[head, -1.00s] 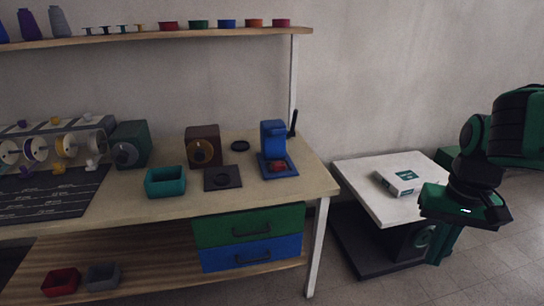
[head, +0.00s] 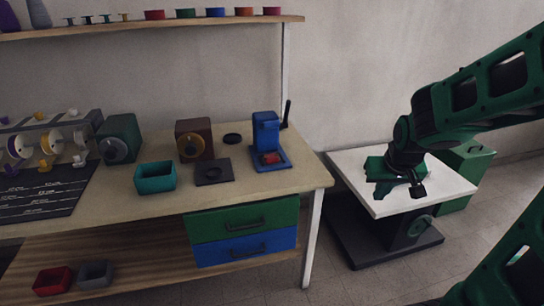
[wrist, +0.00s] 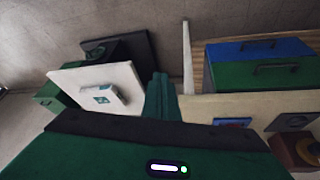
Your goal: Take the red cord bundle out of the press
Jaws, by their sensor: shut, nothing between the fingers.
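The blue press (head: 265,128) stands at the right end of the workbench in the head view. The red cord bundle (head: 270,158) lies on its base, under the upper part. My gripper (head: 383,188) is right of the bench, above the white-topped side table, well apart from the press. In the wrist view its green fingers (wrist: 162,98) are together with nothing between them. A blue edge of the press base (wrist: 232,122) shows there beyond my gripper body. The cord bundle cannot be made out in the wrist view.
A black upright handle (head: 287,112) stands close by the press. A dark square plate (head: 213,172), brown block (head: 194,139) and teal tray (head: 155,177) are to its left. A shelf (head: 150,25) runs above.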

